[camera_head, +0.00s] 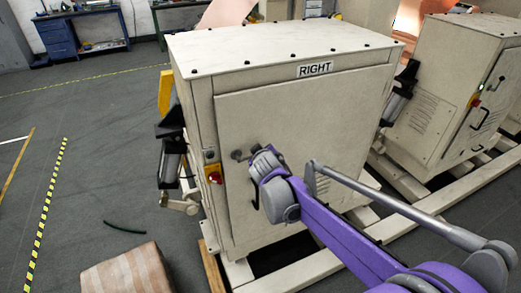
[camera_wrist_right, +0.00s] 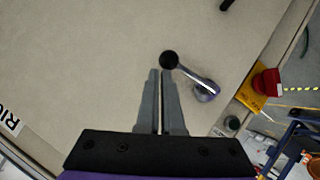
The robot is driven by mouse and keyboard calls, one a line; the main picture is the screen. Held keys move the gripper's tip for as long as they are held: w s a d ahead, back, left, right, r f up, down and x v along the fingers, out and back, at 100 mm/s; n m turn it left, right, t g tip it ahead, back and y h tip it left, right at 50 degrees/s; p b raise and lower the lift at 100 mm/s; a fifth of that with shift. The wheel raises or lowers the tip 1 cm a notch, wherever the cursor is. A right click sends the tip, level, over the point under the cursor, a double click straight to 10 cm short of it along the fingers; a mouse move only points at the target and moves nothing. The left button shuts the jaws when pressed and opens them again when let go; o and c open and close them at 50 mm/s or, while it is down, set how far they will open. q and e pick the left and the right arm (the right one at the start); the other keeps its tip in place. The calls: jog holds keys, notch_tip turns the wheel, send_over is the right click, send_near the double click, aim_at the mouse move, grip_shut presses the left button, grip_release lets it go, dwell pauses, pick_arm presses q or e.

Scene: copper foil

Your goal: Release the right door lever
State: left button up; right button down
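The door lever, a metal bar with a black ball knob, is on the face of the cabinet labelled RIGHT (camera_head: 297,110). In the right wrist view the lever (camera_wrist_right: 188,76) slants from its round pivot at lower right to the knob at upper left. My right gripper (camera_wrist_right: 161,74) has its fingers together, with only a thin gap between them. The tips are just short of the knob, with nothing between them. In the head view the lever's pivot end (camera_head: 237,155) shows, and my purple right arm hides part of the lever. My left gripper is out of view.
A red emergency stop on a yellow plate (camera_head: 214,174) and a dark round button (camera_wrist_right: 232,123) sit beside the lever. A black handle (camera_head: 256,198) is below it. A second cabinet (camera_head: 450,90) stands at right. Cream floor beams surround the base; a box (camera_head: 135,270) lies at front left.

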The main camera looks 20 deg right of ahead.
jog(key=shift+d+f, duration=0.2)
jog(key=shift+f, duration=0.1)
dwell(0.4)
jog(key=s+a+r+p, duration=0.1)
jog(key=s+r+p, duration=0.1)
jog(key=s+r, duration=0.7)
jog(key=shift+a+r, duration=0.2)
jog(key=shift+a, duration=0.2)
jog(key=shift+s, duration=0.1)
